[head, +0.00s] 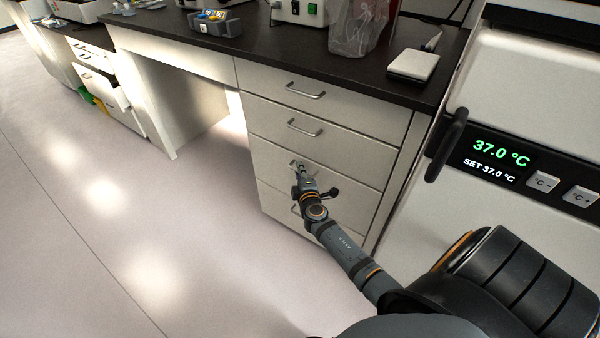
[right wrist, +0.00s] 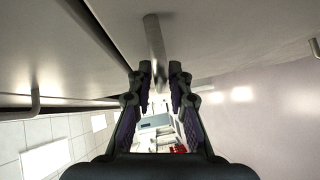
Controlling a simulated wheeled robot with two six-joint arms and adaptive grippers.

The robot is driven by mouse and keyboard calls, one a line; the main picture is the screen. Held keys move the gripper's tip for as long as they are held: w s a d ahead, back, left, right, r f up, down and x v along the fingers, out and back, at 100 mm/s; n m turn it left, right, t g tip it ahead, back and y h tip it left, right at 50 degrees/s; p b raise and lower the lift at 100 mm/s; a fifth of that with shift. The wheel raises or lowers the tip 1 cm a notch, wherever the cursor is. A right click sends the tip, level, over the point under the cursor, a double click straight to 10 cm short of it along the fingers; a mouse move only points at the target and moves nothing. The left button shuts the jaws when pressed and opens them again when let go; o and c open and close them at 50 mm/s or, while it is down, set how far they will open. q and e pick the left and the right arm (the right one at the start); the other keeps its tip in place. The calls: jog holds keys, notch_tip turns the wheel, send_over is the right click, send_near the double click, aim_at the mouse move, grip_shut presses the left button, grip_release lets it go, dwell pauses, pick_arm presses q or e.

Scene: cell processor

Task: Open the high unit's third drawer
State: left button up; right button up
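The high unit (head: 330,118) is a white cabinet under a dark worktop, with a stack of drawers with bar handles. The third drawer (head: 345,195) looks flush with the others in the head view. My right gripper (head: 299,168) is at its handle (head: 293,163), partly hiding it. A dark gap (right wrist: 105,30) runs beside this drawer front; I cannot tell whether the drawer is slightly out. My left gripper is not in view.
The first handle (head: 305,92) and second handle (head: 304,129) are above my gripper; a fourth handle (head: 296,211) is below. An incubator with a 37.0 °C display (head: 487,158) stands at the right. The floor (head: 150,230) before the drawers is clear.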

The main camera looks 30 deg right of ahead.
grip_shut()
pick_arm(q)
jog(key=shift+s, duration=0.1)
pick_arm(e)
jog(key=shift+a+f, duration=0.1)
jog(key=shift+a, duration=0.05)
